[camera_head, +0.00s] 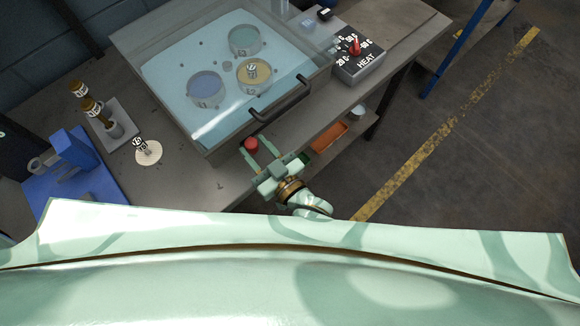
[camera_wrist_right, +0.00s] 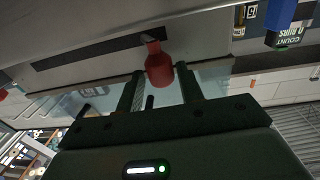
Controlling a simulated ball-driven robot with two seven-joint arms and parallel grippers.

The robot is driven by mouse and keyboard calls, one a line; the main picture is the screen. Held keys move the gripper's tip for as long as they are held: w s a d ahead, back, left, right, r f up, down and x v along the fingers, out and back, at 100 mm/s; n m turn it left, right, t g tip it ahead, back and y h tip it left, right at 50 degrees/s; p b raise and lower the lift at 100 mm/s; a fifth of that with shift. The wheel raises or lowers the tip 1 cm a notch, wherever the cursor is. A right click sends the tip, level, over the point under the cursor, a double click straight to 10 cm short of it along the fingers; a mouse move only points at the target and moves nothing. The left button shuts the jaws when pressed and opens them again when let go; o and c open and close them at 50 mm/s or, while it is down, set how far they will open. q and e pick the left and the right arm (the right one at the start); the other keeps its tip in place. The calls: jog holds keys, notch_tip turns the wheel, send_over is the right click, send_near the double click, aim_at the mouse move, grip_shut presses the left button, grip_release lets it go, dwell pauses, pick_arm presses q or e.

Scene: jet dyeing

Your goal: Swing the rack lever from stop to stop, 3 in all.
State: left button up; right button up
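The rack lever shows as a red knob (camera_head: 251,144) at the front of the water bath (camera_head: 160,95), low on its front side. In the right wrist view the red knob (camera_wrist_right: 159,68) stands out from a dark slot (camera_wrist_right: 95,50) in a metal panel, near the slot's right end. My right gripper (camera_head: 257,147) is open with its two fingers pointing at the knob. In the wrist view its fingertips (camera_wrist_right: 159,72) lie either side of the knob, with gaps visible; I cannot tell the exact depth. My left gripper is not in view.
The bath's clear lid has a dark handle (camera_head: 281,100) above the gripper. A HEAT box (camera_head: 362,62) with a red pointer stands right. A blue stand (camera_head: 75,165) and a grey holder (camera_head: 112,125) stand left. A counter box (camera_wrist_right: 288,35) shows in the wrist view. Orange tray (camera_head: 330,136) below.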

jog(key=v, duration=1.6)
jog(key=shift+p, duration=0.35)
jog(key=shift+w, duration=0.1)
